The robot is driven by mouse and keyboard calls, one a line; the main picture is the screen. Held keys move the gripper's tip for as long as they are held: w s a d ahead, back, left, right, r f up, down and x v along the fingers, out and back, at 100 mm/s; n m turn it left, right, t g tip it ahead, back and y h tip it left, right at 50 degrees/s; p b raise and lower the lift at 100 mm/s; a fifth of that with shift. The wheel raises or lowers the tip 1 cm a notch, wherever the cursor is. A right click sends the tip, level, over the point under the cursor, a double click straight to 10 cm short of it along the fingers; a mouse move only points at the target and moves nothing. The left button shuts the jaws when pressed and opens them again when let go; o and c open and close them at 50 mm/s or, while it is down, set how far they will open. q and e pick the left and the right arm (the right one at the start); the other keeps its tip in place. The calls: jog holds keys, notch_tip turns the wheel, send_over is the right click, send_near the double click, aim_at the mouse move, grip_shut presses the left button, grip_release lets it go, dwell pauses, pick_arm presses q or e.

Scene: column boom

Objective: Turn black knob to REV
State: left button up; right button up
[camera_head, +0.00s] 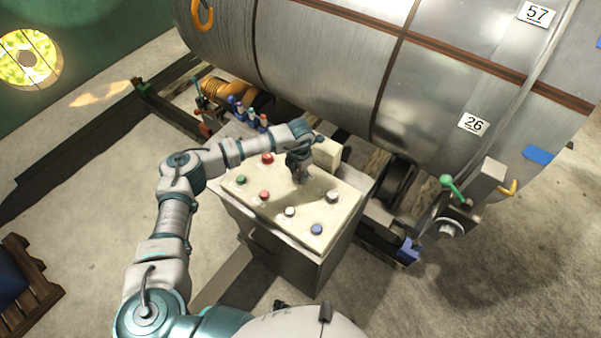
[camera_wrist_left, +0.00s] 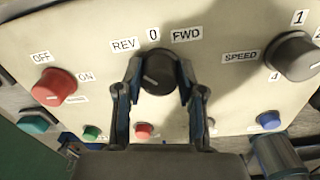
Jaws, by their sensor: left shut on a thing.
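The black knob (camera_wrist_left: 157,72) sits on the pale control panel (camera_wrist_left: 225,100) under the labels REV, 0 and FWD in the left wrist view. REV is upper left of the knob, 0 above it and FWD upper right. My left gripper (camera_wrist_left: 158,80) has one finger on each side of the knob and is shut on it. I cannot tell clearly which label the knob's mark points to. In the head view my left gripper (camera_head: 300,172) reaches down onto the panel (camera_head: 335,227) and hides the knob. My right gripper is not in view.
A red OFF/ON knob (camera_wrist_left: 54,86) is left of the gripper and a dark SPEED knob (camera_wrist_left: 292,56) is right. Several buttons, including a blue one (camera_head: 316,229), line the panel's near side. A large metal drum (camera_head: 330,60) stands behind the panel.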

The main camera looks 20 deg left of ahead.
aim_at(298, 174)
pick_arm(q)
jog(key=shift+s+a+f, duration=0.2)
jog(key=shift+f, duration=0.1)
jog(key=o, duration=1.1)
jog(key=shift+o, duration=0.2)
jog(key=shift+r, duration=0.15)
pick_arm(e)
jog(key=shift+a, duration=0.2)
pick_arm(q)
jog(key=shift+a, duration=0.1)
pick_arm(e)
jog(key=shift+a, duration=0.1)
pick_arm(q)
jog(key=shift+r, duration=0.1)
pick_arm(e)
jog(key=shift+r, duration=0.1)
pick_arm(q)
jog(key=shift+w+r, duration=0.1)
jog(key=shift+r, duration=0.25)
notch_tip(298, 174, up, 11)
